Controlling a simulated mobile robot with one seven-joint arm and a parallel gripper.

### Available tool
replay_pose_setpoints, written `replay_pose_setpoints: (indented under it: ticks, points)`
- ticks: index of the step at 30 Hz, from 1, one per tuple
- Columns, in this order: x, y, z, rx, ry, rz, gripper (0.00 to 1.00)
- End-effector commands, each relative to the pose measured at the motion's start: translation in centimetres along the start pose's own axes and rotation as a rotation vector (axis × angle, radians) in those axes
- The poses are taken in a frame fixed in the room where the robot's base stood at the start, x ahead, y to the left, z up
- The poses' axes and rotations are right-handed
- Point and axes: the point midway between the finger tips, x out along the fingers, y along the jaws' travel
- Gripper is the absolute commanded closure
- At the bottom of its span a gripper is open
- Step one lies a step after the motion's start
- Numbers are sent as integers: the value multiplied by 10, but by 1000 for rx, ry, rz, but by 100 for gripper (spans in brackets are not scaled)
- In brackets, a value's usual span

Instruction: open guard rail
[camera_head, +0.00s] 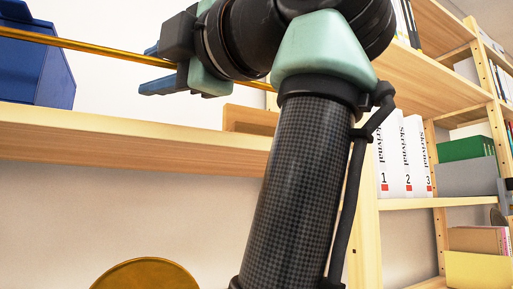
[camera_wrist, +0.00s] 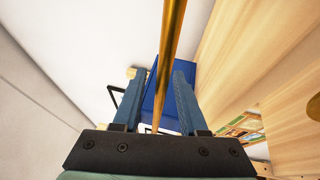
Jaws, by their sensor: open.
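The guard rail (camera_head: 90,46) is a thin golden rod. It runs above the wooden shelf from the left edge of the head view to behind my arm, and a short piece shows again right of my gripper. My gripper (camera_head: 152,70) points left, with one blue finger above the rail and one below it. In the wrist view the rail (camera_wrist: 170,40) passes between the two spread fingers of my gripper (camera_wrist: 159,82). The jaws are open. I cannot tell whether a finger touches the rail. My arm hides part of the rail's right side.
A blue bin (camera_head: 38,70) stands on the wooden shelf (camera_head: 130,140) at the left, behind the rail. White numbered binders (camera_head: 390,165) and a green box (camera_head: 465,148) stand on shelves at the right. A round golden object (camera_head: 145,275) shows at the bottom. The wall below the shelf is bare.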

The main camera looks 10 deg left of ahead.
Motion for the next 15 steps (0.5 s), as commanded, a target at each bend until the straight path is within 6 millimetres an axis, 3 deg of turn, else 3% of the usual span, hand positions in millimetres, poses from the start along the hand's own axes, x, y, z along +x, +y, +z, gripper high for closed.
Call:
replay_pose_setpoints:
  ticks: [9,15]
  points:
    - [3,0,0,0,0,0,58]
    - [3,0,0,0,0,0,92]
